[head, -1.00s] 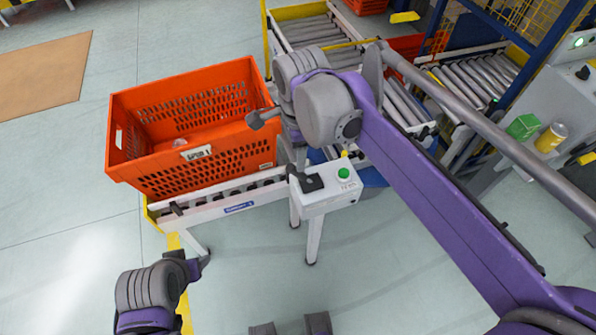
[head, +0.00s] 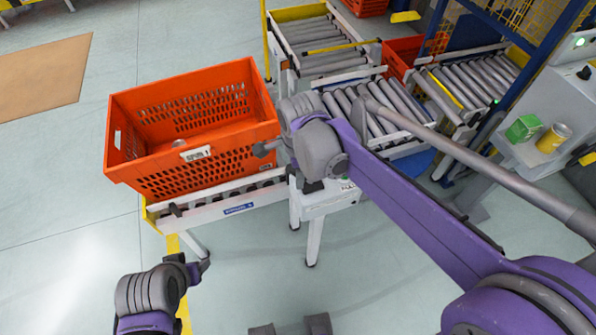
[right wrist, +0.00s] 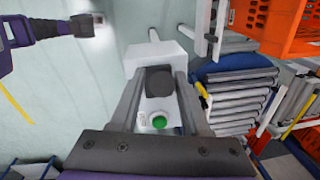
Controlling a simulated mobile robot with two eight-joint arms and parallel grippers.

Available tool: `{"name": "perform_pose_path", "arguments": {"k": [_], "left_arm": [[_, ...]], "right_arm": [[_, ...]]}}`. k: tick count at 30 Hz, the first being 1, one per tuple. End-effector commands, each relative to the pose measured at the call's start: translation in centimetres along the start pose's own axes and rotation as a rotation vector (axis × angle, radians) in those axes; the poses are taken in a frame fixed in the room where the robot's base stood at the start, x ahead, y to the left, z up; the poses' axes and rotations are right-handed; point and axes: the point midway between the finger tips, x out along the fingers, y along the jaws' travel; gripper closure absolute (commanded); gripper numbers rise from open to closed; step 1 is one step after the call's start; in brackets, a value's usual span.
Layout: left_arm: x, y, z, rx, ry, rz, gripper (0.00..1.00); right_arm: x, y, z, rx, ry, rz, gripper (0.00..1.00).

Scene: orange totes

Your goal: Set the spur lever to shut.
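A white control box (head: 325,203) on legs stands at the end of a short roller conveyor. My right arm covers much of its top. In the right wrist view the box (right wrist: 160,108) carries a green button and a dark lever handle (right wrist: 160,82), which I take for the spur lever. My right gripper (right wrist: 160,76) is open, its fingers one on each side of the handle in the picture; contact cannot be told.
An orange tote (head: 195,150) with a white label sits on the short conveyor (head: 230,205) left of the box. More roller conveyors (head: 375,110) lie behind. A shelf at right holds a green box (head: 523,128) and a yellow can (head: 553,138).

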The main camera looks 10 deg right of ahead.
Motion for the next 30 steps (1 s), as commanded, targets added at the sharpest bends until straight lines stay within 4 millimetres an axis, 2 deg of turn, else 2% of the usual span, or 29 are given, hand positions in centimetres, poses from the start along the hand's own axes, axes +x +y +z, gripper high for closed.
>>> {"name": "perform_pose_path", "arguments": {"k": [1,7,30], "left_arm": [[0.0,0.0,0.0,0.0,0.0,0.0,0.41],[0.0,0.0,0.0,0.0,0.0,0.0,0.41],[0.0,0.0,0.0,0.0,0.0,0.0,0.41]], "right_arm": [[-0.01,0.0,0.0,0.0,0.0,0.0,0.65],[-0.02,0.0,0.0,0.0,0.0,0.0,1.0],[-0.04,-0.01,0.0,0.0,0.0,0.0,1.0]]}}
